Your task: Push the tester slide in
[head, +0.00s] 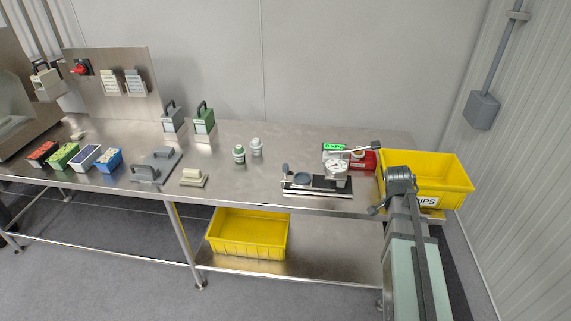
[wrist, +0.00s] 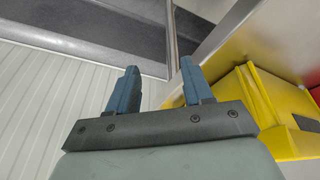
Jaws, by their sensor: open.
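The tester (head: 336,168) stands near the front edge of the steel bench, right of centre in the head view. It has a round white dial, a lever reaching right and a dark base rail. A slide with a round grey cup (head: 302,179) sits on the rail to the left of the dial, apart from the dial body. My gripper (wrist: 157,88) shows two blue fingers spread apart with nothing between them in the wrist view. It is near the yellow bin, away from the tester. The tester is not in the wrist view, and my fingertips are not clear in the head view.
A yellow bin (head: 440,172) at the bench's right end stands beside my arm; it also shows in the wrist view (wrist: 266,103). A red box (head: 364,162) is behind the tester. Two small jars (head: 239,154) stand left. Bare steel (head: 245,182) lies between the jars and tester.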

